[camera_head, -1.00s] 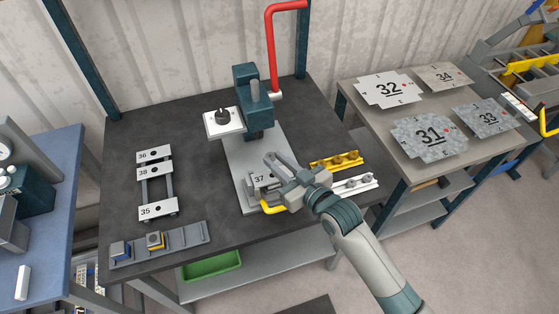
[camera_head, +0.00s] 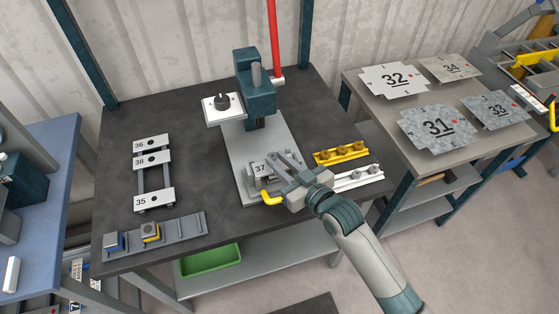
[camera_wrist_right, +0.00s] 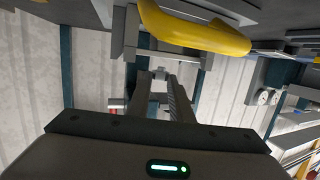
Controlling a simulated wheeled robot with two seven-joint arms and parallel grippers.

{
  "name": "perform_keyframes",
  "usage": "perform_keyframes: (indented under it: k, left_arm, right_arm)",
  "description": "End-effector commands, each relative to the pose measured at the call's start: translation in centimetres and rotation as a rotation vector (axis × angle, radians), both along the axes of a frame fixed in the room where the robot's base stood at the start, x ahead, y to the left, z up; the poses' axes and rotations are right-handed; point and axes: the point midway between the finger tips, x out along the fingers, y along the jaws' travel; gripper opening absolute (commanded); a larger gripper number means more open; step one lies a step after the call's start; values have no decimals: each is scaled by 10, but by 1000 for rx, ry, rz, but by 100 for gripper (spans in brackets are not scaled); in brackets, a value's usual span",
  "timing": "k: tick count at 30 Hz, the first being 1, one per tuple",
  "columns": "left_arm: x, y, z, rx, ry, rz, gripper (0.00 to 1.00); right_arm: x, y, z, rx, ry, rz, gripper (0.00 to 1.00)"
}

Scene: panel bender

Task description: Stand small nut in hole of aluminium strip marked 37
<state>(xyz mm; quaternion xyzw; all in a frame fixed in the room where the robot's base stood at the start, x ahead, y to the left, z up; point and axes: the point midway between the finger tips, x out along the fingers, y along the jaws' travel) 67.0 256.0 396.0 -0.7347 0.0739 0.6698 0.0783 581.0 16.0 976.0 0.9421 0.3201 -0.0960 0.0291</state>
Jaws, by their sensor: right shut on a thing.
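The aluminium strip marked 37 (camera_head: 260,169) lies in a grey holder on the base of the teal press, its label showing. My right gripper (camera_head: 273,159) reaches in from the lower right, fingertips just above and beside the strip's right end. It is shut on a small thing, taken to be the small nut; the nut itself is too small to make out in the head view. In the right wrist view the finger ends (camera_wrist_right: 160,88) close around a small pale piece. The strip's hole is hidden by the fingers. My left gripper is not in view.
A yellow handle (camera_head: 272,198) sticks out in front of the holder. A yellow rail (camera_head: 327,161) and a white rail (camera_head: 343,187) with nuts stand to the right. The press head (camera_head: 256,85) rises behind. Strips 36, 38 and 35 (camera_head: 153,199) lie left on a rack.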

Motion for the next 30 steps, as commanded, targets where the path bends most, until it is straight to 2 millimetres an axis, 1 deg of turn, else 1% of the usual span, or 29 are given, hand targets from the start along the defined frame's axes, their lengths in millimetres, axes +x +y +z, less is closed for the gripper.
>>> perform_keyframes:
  k: [1, 7, 30]
  left_arm:
    - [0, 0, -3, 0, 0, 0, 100]
    - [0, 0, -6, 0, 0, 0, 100]
    - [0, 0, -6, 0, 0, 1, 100]
  right_arm:
    - [0, 0, -5, -1, 1, 0, 0]
    - [0, 0, -11, 0, 0, 0, 0]
    - [0, 0, -14, 0, 0, 0, 0]
